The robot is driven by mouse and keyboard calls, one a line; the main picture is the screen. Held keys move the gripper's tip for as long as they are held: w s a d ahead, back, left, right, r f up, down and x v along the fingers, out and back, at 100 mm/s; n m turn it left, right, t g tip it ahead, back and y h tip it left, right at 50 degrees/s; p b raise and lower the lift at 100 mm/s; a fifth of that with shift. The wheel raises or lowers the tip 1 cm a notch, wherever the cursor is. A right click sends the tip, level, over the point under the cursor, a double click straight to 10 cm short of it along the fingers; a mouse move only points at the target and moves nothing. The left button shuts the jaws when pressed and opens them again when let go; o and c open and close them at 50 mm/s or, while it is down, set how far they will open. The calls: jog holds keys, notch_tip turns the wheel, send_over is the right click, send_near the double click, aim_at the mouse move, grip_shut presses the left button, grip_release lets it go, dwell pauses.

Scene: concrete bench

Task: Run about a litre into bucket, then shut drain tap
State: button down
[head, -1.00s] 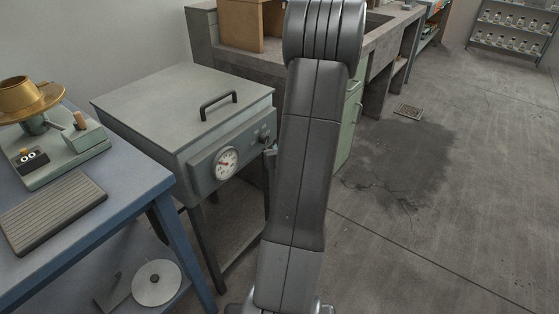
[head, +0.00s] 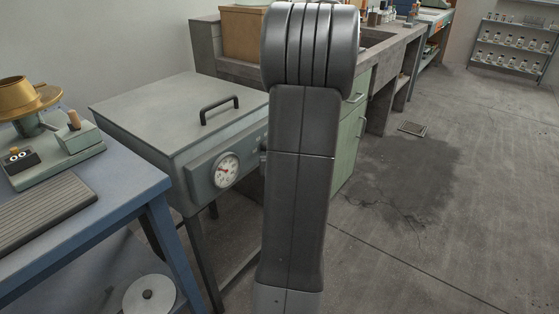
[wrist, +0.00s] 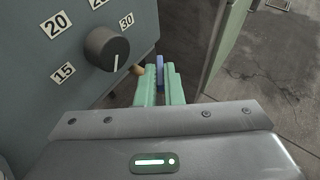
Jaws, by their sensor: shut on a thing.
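In the wrist view my gripper (wrist: 160,88) has two green fingers shut on a narrow blue lever (wrist: 159,70), which looks like the drain tap's handle. A small brass-coloured piece (wrist: 137,70) shows just left of the fingers, by the corner of the grey tank; most of the tap is hidden. The tank (head: 165,115) has a lid handle and a round gauge (head: 226,170) in the head view. There my arm hides my gripper and the tap. No bucket and no running water can be seen in either view.
A black knob (wrist: 107,47) with numbered labels sits on the tank front, close to my fingers. A blue table (head: 125,185) stands at left, with a brass-topped device (head: 30,100). A concrete bench (head: 385,45) stands behind. The floor at right is clear, with a dark stain.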

jog(key=c, duration=1.6)
grip_release()
jog(key=shift+o, duration=0.2)
jog(key=shift+r, duration=0.1)
jog(key=p+v, duration=0.3)
jog(key=v, duration=1)
jog(key=shift+s, duration=0.4)
